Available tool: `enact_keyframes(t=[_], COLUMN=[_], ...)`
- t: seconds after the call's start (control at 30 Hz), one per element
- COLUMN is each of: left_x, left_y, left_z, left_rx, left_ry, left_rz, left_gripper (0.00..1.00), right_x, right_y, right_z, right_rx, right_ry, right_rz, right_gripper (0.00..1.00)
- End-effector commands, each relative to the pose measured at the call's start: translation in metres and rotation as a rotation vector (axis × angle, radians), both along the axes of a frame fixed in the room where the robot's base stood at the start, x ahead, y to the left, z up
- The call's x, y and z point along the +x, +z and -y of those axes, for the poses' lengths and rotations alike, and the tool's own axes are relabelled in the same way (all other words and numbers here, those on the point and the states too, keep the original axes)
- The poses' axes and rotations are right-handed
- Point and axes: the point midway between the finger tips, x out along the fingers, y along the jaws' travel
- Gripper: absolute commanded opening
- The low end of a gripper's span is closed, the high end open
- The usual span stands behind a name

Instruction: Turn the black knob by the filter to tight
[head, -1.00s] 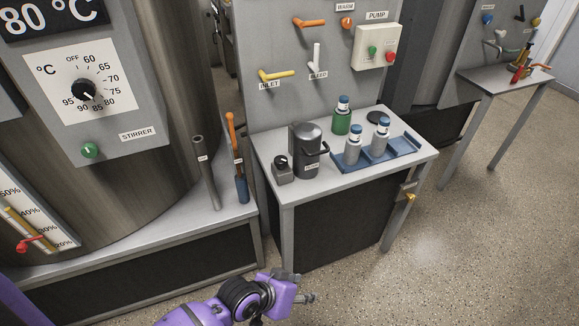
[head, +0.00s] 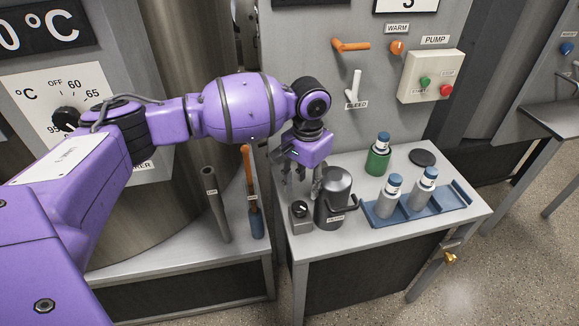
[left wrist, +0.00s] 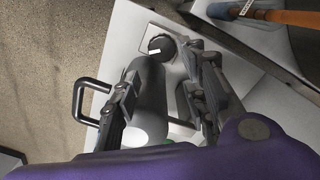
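The black knob (head: 300,208) sits on a small grey box at the front left of the side table, with a pale pointer mark. It also shows in the left wrist view (left wrist: 161,44). The filter (head: 338,182), a dark grey canister with a black side handle, stands just right of it. My left gripper (head: 302,188) points down above and behind the knob, close to the filter. Its fingers are spread and nothing is gripped. In the left wrist view the filter (left wrist: 147,100) shows between the fingers, with the knob beyond the tips. My right gripper is not in view.
A blue tray (head: 463,189) with two grey bottles and a green bottle (head: 377,157) stand to the right on the table. An orange-handled tool (head: 249,185) and a grey tube (head: 215,205) stand to the left. The panel with valve levers rises behind.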

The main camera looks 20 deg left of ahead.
Motion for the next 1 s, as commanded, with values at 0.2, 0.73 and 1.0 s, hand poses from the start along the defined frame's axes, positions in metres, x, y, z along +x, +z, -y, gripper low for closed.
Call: enact_keyframes(t=[0.2,0.73,1.0], left_x=[-0.001,-0.001,-0.001], left_y=[-0.016,-0.076,-0.076], left_z=[-0.001,-0.001,-0.001], left_rx=[0.004,0.002,0.002], left_ry=[0.003,0.002,0.002], left_rz=[-0.005,0.001,0.001], left_gripper=[0.4,0.4,0.33], right_x=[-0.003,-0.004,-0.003], right_y=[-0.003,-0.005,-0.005], right_z=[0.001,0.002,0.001], right_rx=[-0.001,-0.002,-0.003], right_ry=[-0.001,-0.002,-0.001], right_rz=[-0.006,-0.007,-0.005], right_gripper=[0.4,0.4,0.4])
